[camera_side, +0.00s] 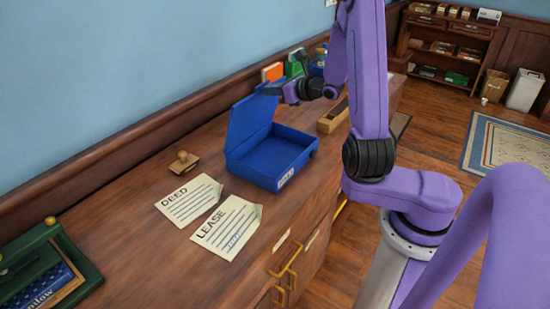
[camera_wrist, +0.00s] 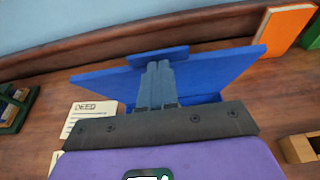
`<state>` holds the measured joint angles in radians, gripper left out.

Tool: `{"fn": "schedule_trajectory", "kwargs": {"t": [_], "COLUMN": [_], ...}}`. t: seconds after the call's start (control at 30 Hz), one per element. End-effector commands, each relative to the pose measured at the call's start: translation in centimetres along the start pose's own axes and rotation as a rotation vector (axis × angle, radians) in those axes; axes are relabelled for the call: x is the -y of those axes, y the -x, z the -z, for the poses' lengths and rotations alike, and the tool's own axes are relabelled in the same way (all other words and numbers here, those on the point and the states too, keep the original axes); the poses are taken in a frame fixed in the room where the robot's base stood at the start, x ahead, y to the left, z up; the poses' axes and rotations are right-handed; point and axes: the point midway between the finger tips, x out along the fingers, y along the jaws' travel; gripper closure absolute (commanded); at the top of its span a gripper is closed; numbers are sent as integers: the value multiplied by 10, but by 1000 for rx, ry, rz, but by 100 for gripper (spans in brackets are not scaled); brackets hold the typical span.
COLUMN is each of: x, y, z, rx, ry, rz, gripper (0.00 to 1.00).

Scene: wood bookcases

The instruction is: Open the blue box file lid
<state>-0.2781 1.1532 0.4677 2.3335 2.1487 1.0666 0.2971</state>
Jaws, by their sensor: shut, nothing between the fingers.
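The blue box file (camera_side: 268,158) stands on the wooden counter with its lid (camera_side: 247,120) raised, about upright and leaning toward the wall. Its inside is visible and looks empty. My gripper (camera_side: 270,89) is at the lid's upper right edge in the side view. In the wrist view my gripper (camera_wrist: 156,68) has its fingers together, in front of the blue lid (camera_wrist: 225,65), which fills the width behind them. Whether the fingertips touch the lid is hard to tell. Much of the box is hidden behind my gripper's body in the wrist view.
The DEED sheet (camera_side: 188,200) and LEASE sheet (camera_side: 228,230) lie left of and before the box. A wooden stamp (camera_side: 183,161) stands near the wall. A wooden tray (camera_side: 333,116) lies to the right; orange (camera_side: 272,72) and green (camera_side: 295,67) files stand behind.

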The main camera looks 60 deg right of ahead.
Motion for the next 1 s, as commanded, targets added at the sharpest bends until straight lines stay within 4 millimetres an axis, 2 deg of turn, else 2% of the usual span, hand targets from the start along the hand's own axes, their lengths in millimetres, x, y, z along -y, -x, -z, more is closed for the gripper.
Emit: {"fn": "schedule_trajectory", "kwargs": {"t": [0.37, 1.0], "x": [0, 0], "y": [-2, -30], "z": [-2, -19], "rx": [0, 1], "ry": [1, 1], "rz": [-1, -2], "gripper": [100, 100]}}
